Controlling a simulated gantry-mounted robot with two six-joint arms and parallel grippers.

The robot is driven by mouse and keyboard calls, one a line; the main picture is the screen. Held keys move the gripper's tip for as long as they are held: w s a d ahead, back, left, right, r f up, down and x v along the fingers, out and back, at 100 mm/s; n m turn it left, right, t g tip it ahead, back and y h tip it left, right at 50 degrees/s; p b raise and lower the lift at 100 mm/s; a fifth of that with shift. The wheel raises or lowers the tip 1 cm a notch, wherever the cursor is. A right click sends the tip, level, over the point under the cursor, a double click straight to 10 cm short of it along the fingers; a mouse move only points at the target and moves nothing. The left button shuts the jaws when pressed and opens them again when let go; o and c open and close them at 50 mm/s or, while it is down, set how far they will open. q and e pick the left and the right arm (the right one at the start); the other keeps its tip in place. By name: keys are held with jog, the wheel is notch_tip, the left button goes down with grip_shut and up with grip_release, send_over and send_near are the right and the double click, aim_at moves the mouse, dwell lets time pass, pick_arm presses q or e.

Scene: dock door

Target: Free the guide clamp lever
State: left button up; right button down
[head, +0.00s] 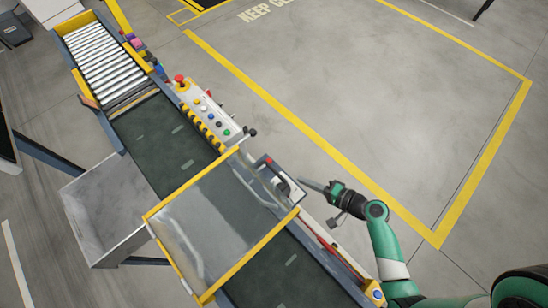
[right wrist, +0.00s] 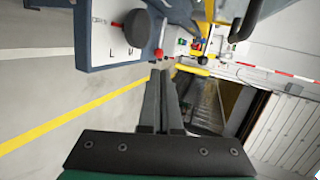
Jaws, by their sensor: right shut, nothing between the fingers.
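My right gripper (head: 303,182) reaches in from the lower right beside the conveyor, its fingers pointing left toward a small box (head: 272,168) on the conveyor's side. In the right wrist view the fingers (right wrist: 166,76) are together and empty. Ahead of them, slightly left, is a blue-grey box (right wrist: 88,45) with a white lettered face. A black round knob (right wrist: 138,28) and a small red ball (right wrist: 160,53) show at its right edge, apart from the fingertips. I cannot tell which of these is the clamp lever. My left gripper is not in view.
A yellow-framed clear guard (head: 215,222) spans the dark belt (head: 155,140). A control panel (head: 205,110) with a red button (head: 179,80) stands beside the belt. A metal tray (head: 105,208) juts out left. The floor to the right is clear, with yellow lines.

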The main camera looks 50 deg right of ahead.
aim_at(271, 163)
jog(key=shift+s+d+r+m+h, duration=0.2)
jog(key=shift+s+d+m+h, duration=0.1)
jog(key=shift+s+m, duration=0.15)
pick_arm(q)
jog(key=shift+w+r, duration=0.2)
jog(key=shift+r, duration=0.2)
pick_arm(e)
jog(key=shift+w+d, duration=0.1)
jog(key=shift+d, duration=0.1)
jog(key=b+x, duration=0.3)
jog(key=x, duration=1.1)
jog(key=shift+b, duration=0.4)
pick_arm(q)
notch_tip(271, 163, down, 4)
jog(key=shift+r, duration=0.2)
pick_arm(e)
jog(key=shift+a, duration=0.1)
